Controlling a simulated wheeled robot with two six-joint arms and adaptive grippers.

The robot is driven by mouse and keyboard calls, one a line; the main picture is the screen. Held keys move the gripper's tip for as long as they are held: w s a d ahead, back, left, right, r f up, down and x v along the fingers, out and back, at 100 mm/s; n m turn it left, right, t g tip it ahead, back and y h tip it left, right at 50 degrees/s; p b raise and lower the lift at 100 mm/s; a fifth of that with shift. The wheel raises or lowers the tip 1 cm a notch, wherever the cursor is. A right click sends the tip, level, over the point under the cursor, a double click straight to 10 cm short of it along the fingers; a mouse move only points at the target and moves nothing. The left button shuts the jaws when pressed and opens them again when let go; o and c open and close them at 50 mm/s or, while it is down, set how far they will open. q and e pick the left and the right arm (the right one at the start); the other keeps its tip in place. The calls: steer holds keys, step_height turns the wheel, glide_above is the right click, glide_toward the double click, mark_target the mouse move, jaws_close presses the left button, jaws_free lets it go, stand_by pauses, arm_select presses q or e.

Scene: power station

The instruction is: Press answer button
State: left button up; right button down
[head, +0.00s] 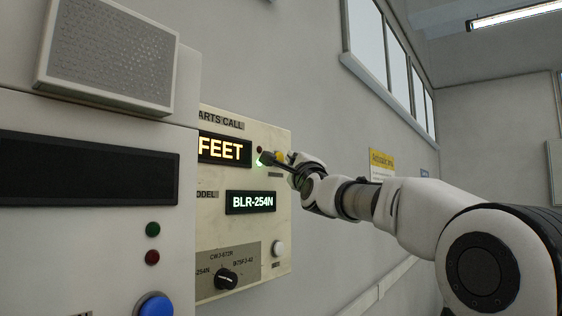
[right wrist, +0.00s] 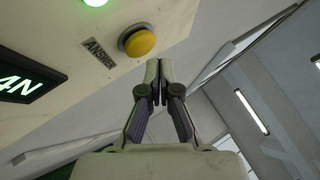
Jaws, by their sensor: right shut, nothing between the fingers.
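The answer button is a yellow round button (right wrist: 141,42) on the cream panel, with a label starting "ANSWE" beside it in the right wrist view. In the head view the yellow button (head: 280,155) is partly hidden by my right gripper (head: 268,158). My right gripper is shut and empty. In the right wrist view its fingertips (right wrist: 158,64) lie just below and right of the button in the picture; I see no contact, and the depth gap is hard to tell. My left gripper is not in view.
The panel (head: 282,220) carries a lit "FEET" display (head: 222,149), a "BLR-254N" display (head: 251,202), a white button (head: 279,248) and a black knob (head: 226,279). A green light (right wrist: 95,2) glows near the yellow button. A grey box with a speaker (head: 108,55) stands left.

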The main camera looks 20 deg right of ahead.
steer(key=s+d+b, duration=0.1)
steer(key=s, duration=0.1)
steer(key=s+d+b, duration=0.1)
steer(key=s+b, duration=0.1)
steer(key=shift+s+d, duration=0.1)
steer(key=shift+d, duration=0.1)
stand_by(0.7)
